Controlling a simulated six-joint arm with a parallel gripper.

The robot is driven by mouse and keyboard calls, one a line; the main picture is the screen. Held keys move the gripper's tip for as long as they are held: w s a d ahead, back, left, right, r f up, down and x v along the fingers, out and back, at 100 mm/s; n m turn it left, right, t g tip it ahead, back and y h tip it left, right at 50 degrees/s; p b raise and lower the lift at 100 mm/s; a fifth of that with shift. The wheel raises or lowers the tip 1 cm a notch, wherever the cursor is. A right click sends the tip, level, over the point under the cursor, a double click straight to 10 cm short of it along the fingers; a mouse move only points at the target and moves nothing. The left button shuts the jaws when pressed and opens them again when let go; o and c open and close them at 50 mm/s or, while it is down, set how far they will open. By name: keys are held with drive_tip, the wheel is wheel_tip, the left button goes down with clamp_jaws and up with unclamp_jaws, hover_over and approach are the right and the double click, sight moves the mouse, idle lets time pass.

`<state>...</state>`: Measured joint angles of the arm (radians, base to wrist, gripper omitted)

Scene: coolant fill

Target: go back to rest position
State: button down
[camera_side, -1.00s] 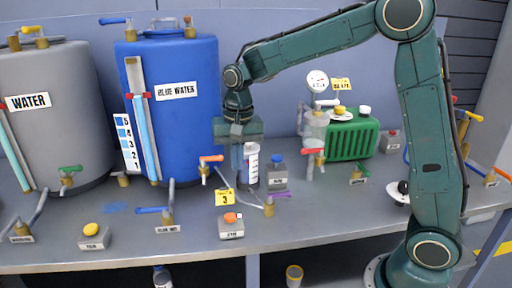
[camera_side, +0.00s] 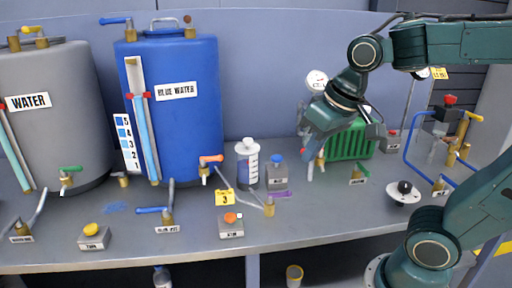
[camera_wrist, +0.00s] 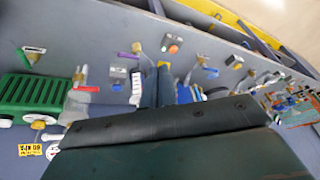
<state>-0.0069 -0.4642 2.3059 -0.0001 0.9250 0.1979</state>
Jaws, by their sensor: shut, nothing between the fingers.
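My gripper (camera_side: 309,160) hangs in front of the green ribbed unit (camera_side: 352,145) at the right of the bench, tilted, with nothing held.
The blue water tank (camera_side: 185,120) and grey water tank (camera_side: 60,120) stand at the left. Blue pipework (camera_side: 408,150) and a black knob (camera_side: 403,190) are at the right. Low valves and button boxes line the bench (camera_side: 330,222). Space above the cylinder is clear.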

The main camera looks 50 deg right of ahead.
drive_tip(key=s+f+n+t, duration=0.1)
drive_tip(key=s+n, duration=0.1)
drive_tip(key=s, duration=0.4)
drive_tip(key=shift+s+f, duration=0.25)
drive_tip(key=shift+s, duration=0.05)
drive_tip(key=shift+d, duration=0.1)
idle(7.0)
